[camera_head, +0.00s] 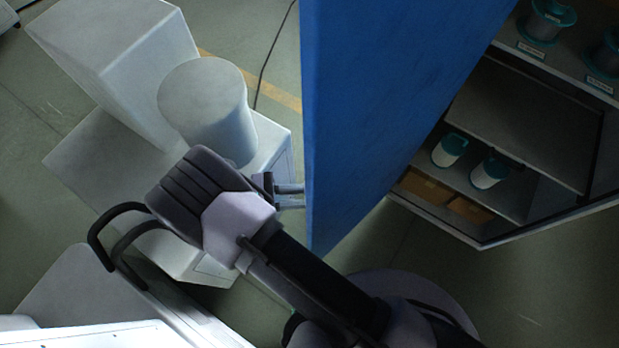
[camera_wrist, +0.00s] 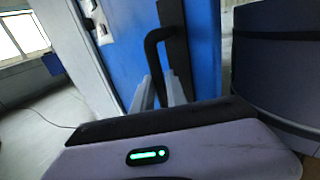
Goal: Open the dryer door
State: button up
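The tall blue panel (camera_head: 375,90) stands upright in the middle of the head view; I take it for the dryer door. In the wrist view its blue face (camera_wrist: 205,40) carries a black bar handle (camera_wrist: 152,52). My gripper (camera_head: 303,195) reaches the panel's left edge in the head view, where the handle is hidden. In the wrist view my gripper's two fingers (camera_wrist: 158,88) lie on either side of the handle's lower part, with little gap showing. They look shut on it. Fingertip contact is partly hidden.
An open cabinet (camera_head: 465,240) with shelves holds several white-and-teal spools (camera_head: 490,170) and brown boxes (camera_head: 424,186) at the right. A pale machine with a block (camera_head: 115,60) and a cylinder (camera_head: 205,105) stands left of the panel. Some floor shows below the cabinet.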

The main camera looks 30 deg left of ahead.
jog(key=o, duration=0.3)
jog(key=shift+w, duration=0.1)
jog(key=v, duration=0.7)
jog(key=shift+s+a, duration=0.15)
jog(key=shift+s, duration=0.05)
